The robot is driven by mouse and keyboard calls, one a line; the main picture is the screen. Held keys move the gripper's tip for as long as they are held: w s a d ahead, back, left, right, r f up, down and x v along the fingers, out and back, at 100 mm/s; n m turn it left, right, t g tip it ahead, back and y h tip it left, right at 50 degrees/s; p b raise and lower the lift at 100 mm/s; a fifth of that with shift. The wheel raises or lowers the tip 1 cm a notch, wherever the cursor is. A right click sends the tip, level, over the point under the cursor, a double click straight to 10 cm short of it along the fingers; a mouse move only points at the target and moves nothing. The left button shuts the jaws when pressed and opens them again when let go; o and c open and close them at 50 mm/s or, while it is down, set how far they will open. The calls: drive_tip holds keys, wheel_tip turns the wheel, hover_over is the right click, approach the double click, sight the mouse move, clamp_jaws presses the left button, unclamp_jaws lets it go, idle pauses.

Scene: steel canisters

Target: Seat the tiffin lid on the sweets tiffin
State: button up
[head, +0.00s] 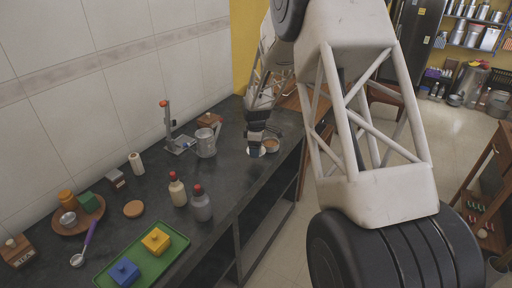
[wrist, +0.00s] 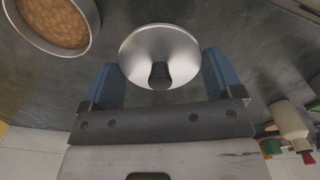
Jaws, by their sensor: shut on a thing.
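The tiffin lid (wrist: 160,45) is a round, shiny steel disc with a dark knob in its middle. It sits between the two blue fingers of my gripper (wrist: 159,70), which is shut on it. In the head view my gripper (head: 256,130) points down over the far part of the counter, with the lid (head: 255,152) below it. The sweets tiffin (wrist: 91,42) is an open steel bowl of orange-brown sweets at the upper left of the wrist view, apart from the lid. In the head view the tiffin (head: 272,150) is just right of the lid, partly hidden by my gripper.
A steel mug (head: 206,143) and a stand with a red top (head: 179,144) are left of my gripper. Two red-capped bottles (head: 178,190) (head: 200,205) stand nearer. A green tray (head: 145,262) holds a yellow and a blue block. The counter's right edge is close to the tiffin.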

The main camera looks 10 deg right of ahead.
drive_tip(key=w+a+r, duration=0.5)
drive_tip(key=a, duration=0.5)
drive_tip(key=w+a+r, duration=0.6)
drive_tip(key=a, duration=0.4)
drive_tip(key=shift+r, duration=0.25)
drive_tip(key=shift+w+f, duration=0.1)
drive_tip(key=shift+f, duration=0.05)
drive_tip(key=shift+f, duration=2.6)
drive_tip(key=shift+f, duration=0.65)
idle(0.6)
drive_tip(key=o, duration=0.7)
